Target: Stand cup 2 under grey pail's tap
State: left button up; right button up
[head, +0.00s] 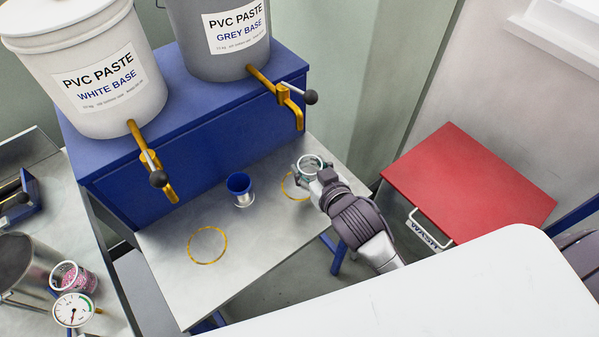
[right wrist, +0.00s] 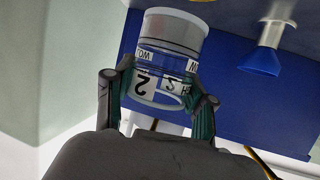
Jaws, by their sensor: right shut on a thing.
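Cup 2 (head: 311,161) is a clear cup with a "2" label. My right gripper (head: 313,171) is shut on it; the right wrist view shows a finger on each side of the cup (right wrist: 160,92). It is at the upper right of the yellow ring (head: 285,187) on the bench, below and right of the grey pail's tap (head: 290,97). I cannot tell whether its base touches the bench. The grey pail (head: 225,60) stands on the blue stand. My left gripper is not in view.
Another yellow ring (head: 208,262) there is empty. The white pail (head: 95,95) has its own tap (head: 150,160). A red-topped wash box (head: 470,180) is at the right.

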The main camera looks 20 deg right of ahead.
aim_at(302, 168)
jog(key=w+f, duration=0.1)
jog(key=w, duration=0.1)
jog(key=w+a+f, duration=0.1)
jog(key=shift+w+a+f, duration=0.15)
jog(key=shift+w, duration=0.2)
jog(key=shift+w+f, duration=0.1)
jog(key=shift+f, duration=2)
jog(key=shift+f, duration=0.2)
jog(key=o, duration=1.3)
jog(key=shift+r, duration=0.2)
